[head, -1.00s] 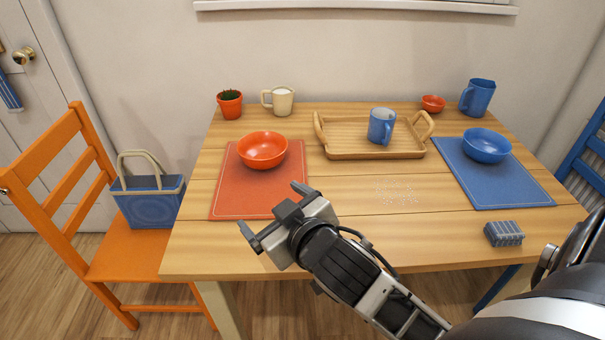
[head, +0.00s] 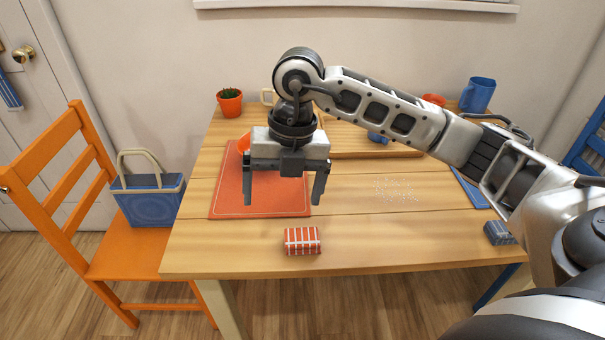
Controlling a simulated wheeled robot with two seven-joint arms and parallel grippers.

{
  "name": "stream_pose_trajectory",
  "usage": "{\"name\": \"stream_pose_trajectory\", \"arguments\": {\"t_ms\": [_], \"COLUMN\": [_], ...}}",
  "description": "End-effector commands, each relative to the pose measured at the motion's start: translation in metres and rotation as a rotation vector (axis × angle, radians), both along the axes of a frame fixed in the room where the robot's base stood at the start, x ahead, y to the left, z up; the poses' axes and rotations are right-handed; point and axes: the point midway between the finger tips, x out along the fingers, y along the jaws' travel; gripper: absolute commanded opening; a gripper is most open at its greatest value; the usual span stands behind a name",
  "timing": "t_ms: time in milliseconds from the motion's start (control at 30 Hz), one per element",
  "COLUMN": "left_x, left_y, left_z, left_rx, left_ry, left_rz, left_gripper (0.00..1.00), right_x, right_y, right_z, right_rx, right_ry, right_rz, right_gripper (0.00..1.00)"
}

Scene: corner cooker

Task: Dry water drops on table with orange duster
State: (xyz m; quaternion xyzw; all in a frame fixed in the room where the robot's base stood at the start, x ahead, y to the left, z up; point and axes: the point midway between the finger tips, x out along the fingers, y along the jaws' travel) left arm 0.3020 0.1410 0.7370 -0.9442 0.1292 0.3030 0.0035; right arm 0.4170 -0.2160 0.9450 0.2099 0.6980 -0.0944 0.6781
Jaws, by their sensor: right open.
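The water drops (head: 394,189) are a patch of small whitish dots on the bare wood right of the placemat. My right gripper (head: 283,195) is open and empty, fingers pointing down, above the placemat's right part and a little behind the duster. It does not touch the duster. My left gripper is not in view.
The orange placemat (head: 228,190) is at left, its bowl (head: 244,143) mostly hidden by my right arm. The arm also covers much of the wooden tray (head: 390,154) and the blue placemat. A grey-blue duster (head: 498,233) lies at the right front. Bare wood separates the orange duster and drops.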

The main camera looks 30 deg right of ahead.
Motion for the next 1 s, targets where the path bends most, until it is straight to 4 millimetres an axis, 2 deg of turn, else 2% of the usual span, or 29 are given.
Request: {"name": "stream_pose_trajectory", "arguments": {"t_ms": [33, 100, 233, 333, 800, 1000], "left_x": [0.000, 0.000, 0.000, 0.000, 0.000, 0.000], "left_y": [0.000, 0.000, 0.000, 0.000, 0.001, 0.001], "left_z": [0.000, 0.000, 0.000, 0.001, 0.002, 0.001], "left_rx": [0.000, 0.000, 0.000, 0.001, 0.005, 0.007], "left_ry": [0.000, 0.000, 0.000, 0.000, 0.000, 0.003], "left_rz": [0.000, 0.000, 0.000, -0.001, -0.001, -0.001], "left_gripper": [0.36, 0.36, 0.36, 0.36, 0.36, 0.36], "right_x": [0.002, 0.003, 0.003, 0.002, 0.001, 0.002], "right_y": [-0.016, -0.031, -0.041, -0.041, -0.040, -0.039], "right_z": [0.004, 0.007, 0.003, -0.008, -0.100, -0.132], "right_rx": [-0.064, -0.127, -0.171, -0.171, -0.168, -0.165], "right_ry": [0.003, 0.010, 0.017, 0.020, 0.021, 0.019], "right_rz": [-0.037, -0.071, -0.097, -0.096, -0.093, -0.091], "right_gripper": [0.93, 0.93, 0.93, 0.93, 0.93, 0.93]}}
